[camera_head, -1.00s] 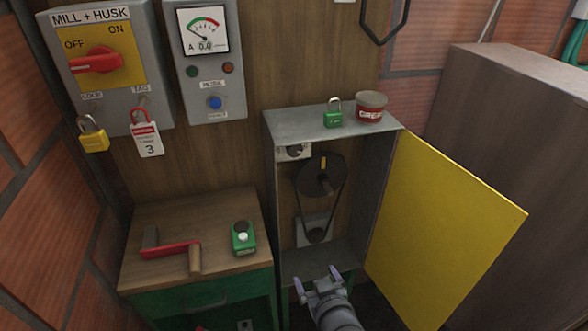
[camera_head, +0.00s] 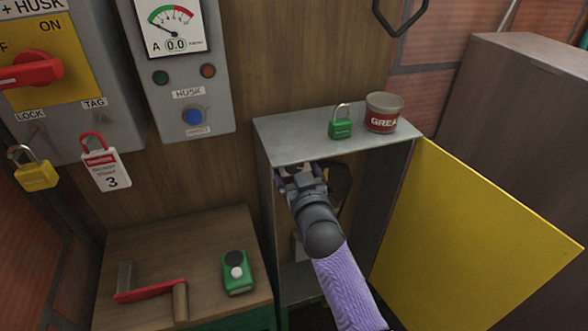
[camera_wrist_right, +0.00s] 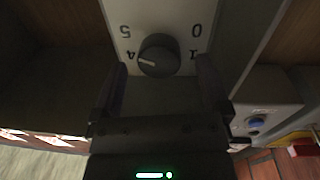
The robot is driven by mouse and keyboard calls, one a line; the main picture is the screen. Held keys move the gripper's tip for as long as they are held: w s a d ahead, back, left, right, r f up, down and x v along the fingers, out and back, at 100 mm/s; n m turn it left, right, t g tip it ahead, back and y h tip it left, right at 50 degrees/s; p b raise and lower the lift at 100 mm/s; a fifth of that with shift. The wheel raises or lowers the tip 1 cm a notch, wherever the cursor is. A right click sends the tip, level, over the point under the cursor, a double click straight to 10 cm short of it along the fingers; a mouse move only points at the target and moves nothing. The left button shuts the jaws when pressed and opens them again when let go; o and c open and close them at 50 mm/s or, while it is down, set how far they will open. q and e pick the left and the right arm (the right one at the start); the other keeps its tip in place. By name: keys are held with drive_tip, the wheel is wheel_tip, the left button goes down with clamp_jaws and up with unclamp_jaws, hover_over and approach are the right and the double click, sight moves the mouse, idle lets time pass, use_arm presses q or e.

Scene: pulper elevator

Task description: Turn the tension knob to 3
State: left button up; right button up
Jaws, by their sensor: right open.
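The tension knob (camera_wrist_right: 158,55) is a dark round knob on a pale dial plate (camera_wrist_right: 178,14) in the right wrist view. The digits 5, 4, 0 and 1 show upside down around it; the rest of the scale is hidden behind my gripper. The knob's white mark points left in that view, towards the 4. My right gripper (camera_wrist_right: 163,88) is open, with its fingers on either side just short of the knob; I cannot tell whether either touches it. In the head view my right gripper (camera_head: 299,172) is at the cabinet's upper left inside and hides the knob.
The grey cabinet (camera_head: 290,133) has its yellow door (camera_head: 460,235) open to the right. A green padlock (camera_head: 341,126) and a grease tin (camera_head: 383,112) stand on top. The dark pulley (camera_head: 341,185) is partly behind my arm. A wooden bench (camera_head: 185,240) stands left.

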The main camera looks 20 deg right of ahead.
drive_tip(key=shift+w, duration=1)
drive_tip(key=c, duration=1.3)
